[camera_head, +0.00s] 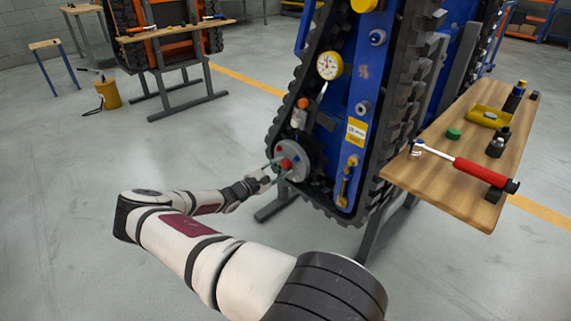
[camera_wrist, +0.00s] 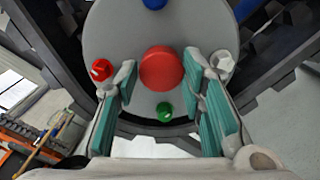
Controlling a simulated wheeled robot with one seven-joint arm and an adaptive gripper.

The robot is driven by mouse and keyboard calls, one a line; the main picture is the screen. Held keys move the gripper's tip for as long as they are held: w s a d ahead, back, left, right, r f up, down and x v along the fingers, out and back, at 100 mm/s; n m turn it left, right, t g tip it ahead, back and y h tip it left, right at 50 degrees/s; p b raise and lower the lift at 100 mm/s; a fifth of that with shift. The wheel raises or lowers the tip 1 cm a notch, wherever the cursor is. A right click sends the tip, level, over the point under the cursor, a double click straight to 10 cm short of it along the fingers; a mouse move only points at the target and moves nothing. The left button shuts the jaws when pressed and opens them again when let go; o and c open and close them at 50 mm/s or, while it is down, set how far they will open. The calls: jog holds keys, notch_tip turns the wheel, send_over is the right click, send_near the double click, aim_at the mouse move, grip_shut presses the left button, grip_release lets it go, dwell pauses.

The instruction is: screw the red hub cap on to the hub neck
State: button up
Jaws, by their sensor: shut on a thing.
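The red hub cap (camera_wrist: 161,68) is a round red disc between my fingertips, in front of the middle of a grey wheel disc (camera_wrist: 112,30). My gripper (camera_wrist: 162,78) is shut on the cap, with a teal-padded finger at each side. In the head view, my gripper (camera_head: 284,167) reaches the grey disc (camera_head: 302,153) low on the blue tracked carrier, and the red cap (camera_head: 286,164) shows between the fingers. The hub neck is hidden behind the cap. I cannot tell how far the cap sits on it.
Around the cap on the disc are a red knob (camera_wrist: 102,70), a green knob (camera_wrist: 165,111), a blue knob (camera_wrist: 154,3) and a pale nut (camera_wrist: 223,64). Black track surrounds the disc. A wooden bench (camera_head: 440,190) at right holds a red-handled wrench (camera_head: 480,172) and a yellow tray (camera_head: 488,117).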

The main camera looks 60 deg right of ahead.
jog(key=m, duration=0.3)
jog(key=shift+s+f+m, duration=0.1)
jog(key=shift+m, duration=0.2)
jog(key=m+p, duration=0.1)
jog(key=m, duration=0.8)
jog(key=shift+m, duration=0.4)
jog(key=o, duration=1.2)
jog(key=shift+c, duration=0.2)
